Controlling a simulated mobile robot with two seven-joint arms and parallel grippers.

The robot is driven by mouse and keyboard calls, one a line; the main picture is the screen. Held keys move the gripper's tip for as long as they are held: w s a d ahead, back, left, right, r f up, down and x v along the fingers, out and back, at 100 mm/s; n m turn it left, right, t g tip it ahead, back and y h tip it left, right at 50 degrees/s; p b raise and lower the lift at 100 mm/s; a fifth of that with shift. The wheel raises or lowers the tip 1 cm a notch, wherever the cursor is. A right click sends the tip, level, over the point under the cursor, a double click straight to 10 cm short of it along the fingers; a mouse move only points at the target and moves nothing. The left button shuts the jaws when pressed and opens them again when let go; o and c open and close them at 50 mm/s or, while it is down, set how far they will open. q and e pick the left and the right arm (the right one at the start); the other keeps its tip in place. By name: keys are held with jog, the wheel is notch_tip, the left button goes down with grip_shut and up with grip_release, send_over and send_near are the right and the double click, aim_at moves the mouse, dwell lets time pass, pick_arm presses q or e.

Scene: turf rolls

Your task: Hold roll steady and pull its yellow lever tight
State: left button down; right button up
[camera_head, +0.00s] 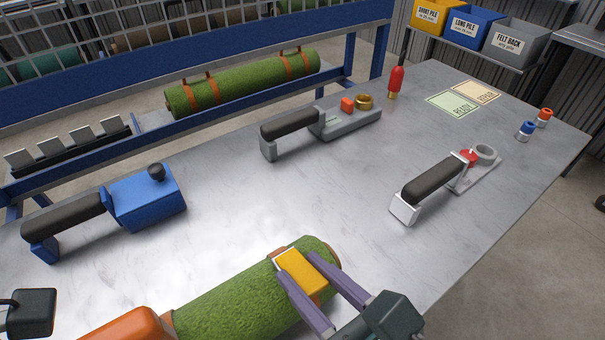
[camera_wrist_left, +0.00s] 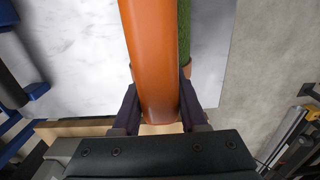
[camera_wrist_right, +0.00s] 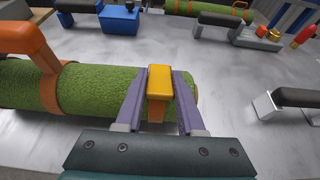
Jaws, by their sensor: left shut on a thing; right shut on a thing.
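The green turf roll (camera_head: 228,308) lies on the near edge of the table with orange straps. An orange handle (camera_head: 115,328) arches over its left part; it also fills the middle of the left wrist view (camera_wrist_left: 150,60). My left gripper (camera_wrist_left: 158,108) is shut on this handle, one finger on each side. The yellow lever (camera_head: 301,271) sits on the strap near the roll's right end. My right gripper (camera_head: 298,266) is shut on the lever, its purple fingers along both sides, as the right wrist view shows (camera_wrist_right: 158,88). The lever's underside is hidden.
A blue tool (camera_head: 145,200), a grey tool (camera_head: 345,122) and a white-ended tool (camera_head: 433,180) with dark grips lie beyond the roll. A red-topped bottle (camera_head: 396,82) stands farther back. The table middle is clear. Another strapped roll (camera_head: 243,83) lies behind.

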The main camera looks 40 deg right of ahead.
jog(key=shift+f, duration=0.1)
grip_shut()
dwell(0.8)
